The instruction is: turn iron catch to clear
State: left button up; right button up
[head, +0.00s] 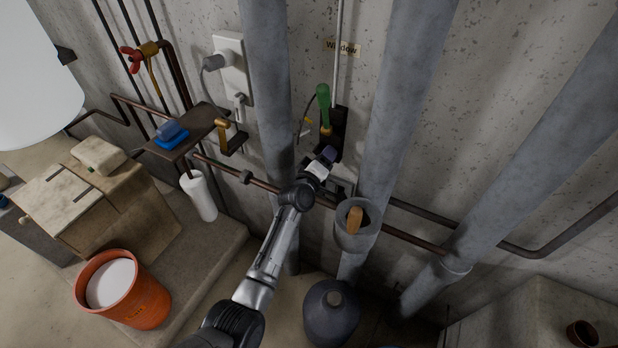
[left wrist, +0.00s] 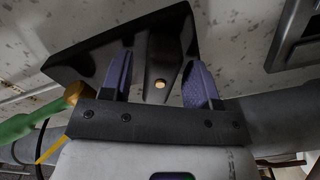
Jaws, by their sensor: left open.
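A black plate (head: 340,122) is fixed on the concrete wall, below a thin vertical rod. A lever with a green handle (head: 323,96) and a brass-coloured base stands at it; the green handle also shows at the left of the left wrist view (left wrist: 22,127). My left gripper (head: 329,153) is at the lower part of the plate. In the left wrist view its two purple fingers (left wrist: 160,70) are open, one on each side of a dark tapered piece with a brass pivot (left wrist: 159,84), which looks like the iron catch. I cannot tell whether the fingers touch it. My right gripper is not in view.
Thick grey pipes (head: 268,85) and (head: 405,100) run on both sides of the plate. A copper pipe (head: 270,186) crosses below. An open pipe cup (head: 357,235) holds a wooden handle. A "Window" label (head: 342,48) is above. An orange bucket (head: 148,303) stands lower left.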

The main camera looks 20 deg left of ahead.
pick_arm(q)
jog(key=m, duration=0.4)
jog(key=shift+b, duration=0.3)
jog(key=s+p, duration=1.1)
jog(key=s, duration=0.3)
notch_tip(320, 180, down, 5)
jog(key=s+d+m+g+h+b, duration=0.1)
jog(key=s+d+m+g+h, duration=0.1)
jog(key=m+g, duration=0.25)
jog(key=s+a+r+m+g+y+b, duration=0.2)
jog(key=s+r+m+g+b, duration=0.25)
jog(key=s+r, duration=0.65)
jog(key=shift+n, duration=0.5)
jog(key=shift+s+d+f+b, duration=0.1)
jog(key=shift+s+f+b, duration=0.1)
jog(key=shift+s+f, duration=0.45)
jog(key=shift+s+d+f+b, duration=0.15)
jog(key=shift+s+f, duration=0.25)
jog(key=shift+f, duration=0.5)
jog(key=shift+s+d+f+b, duration=0.1)
jog(key=shift+s+f+b, duration=0.15)
jog(key=shift+s+f, duration=0.4)
